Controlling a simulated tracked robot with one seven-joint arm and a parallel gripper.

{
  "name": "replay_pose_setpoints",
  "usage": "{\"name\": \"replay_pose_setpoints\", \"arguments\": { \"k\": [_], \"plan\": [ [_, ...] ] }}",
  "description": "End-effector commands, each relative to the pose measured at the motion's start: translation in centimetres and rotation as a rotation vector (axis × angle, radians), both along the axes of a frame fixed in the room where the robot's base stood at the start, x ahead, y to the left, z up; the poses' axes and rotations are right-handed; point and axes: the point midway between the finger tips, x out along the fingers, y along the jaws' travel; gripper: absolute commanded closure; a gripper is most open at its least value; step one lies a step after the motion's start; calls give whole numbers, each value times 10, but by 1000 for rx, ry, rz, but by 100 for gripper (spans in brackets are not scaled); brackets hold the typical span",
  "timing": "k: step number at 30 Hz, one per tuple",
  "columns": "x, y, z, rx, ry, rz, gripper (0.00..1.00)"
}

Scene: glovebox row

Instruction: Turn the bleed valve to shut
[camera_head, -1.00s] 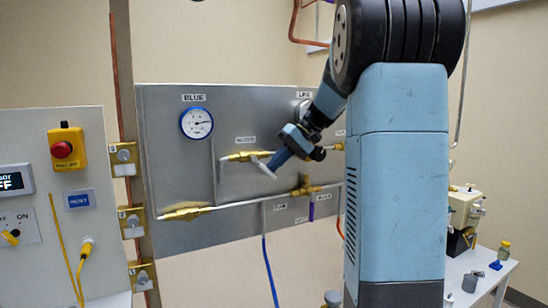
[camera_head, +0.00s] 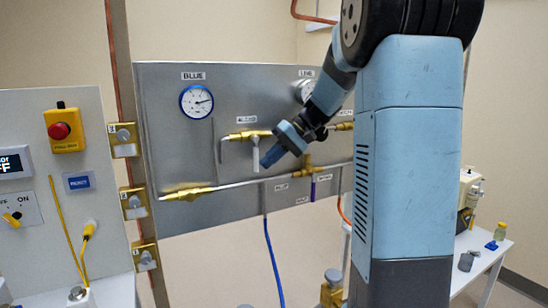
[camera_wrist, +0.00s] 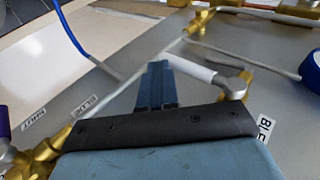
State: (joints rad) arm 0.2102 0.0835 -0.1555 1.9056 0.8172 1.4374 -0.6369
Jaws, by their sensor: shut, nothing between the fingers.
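The bleed valve (camera_head: 247,135) is a brass fitting on the grey panel, under its small label. Its pale lever (camera_head: 255,155) hangs straight down, across the line of the brass body. In the wrist view the lever (camera_wrist: 192,69) runs from its pivot toward my fingertips. My gripper (camera_head: 268,161) is shut and empty, just right of the lever's lower part. In the wrist view the blue fingers (camera_wrist: 157,72) lie beside the lever's free end; I cannot tell whether they touch it.
A round gauge (camera_head: 196,102) is left of the valve. A horizontal pipe with a brass fitting (camera_head: 188,192) runs below, with a blue hose (camera_head: 272,262) hanging down. A copper pipe (camera_head: 120,70) stands at the left. The space before the lower panel is mostly clear.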

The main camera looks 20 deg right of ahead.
Motion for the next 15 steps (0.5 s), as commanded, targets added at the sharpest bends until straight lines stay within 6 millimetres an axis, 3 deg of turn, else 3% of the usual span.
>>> {"name": "replay_pose_setpoints", "arguments": {
  "k": [15],
  "plan": [
    [0, 4, -2, 0, 1, 1, 100]
  ]
}}
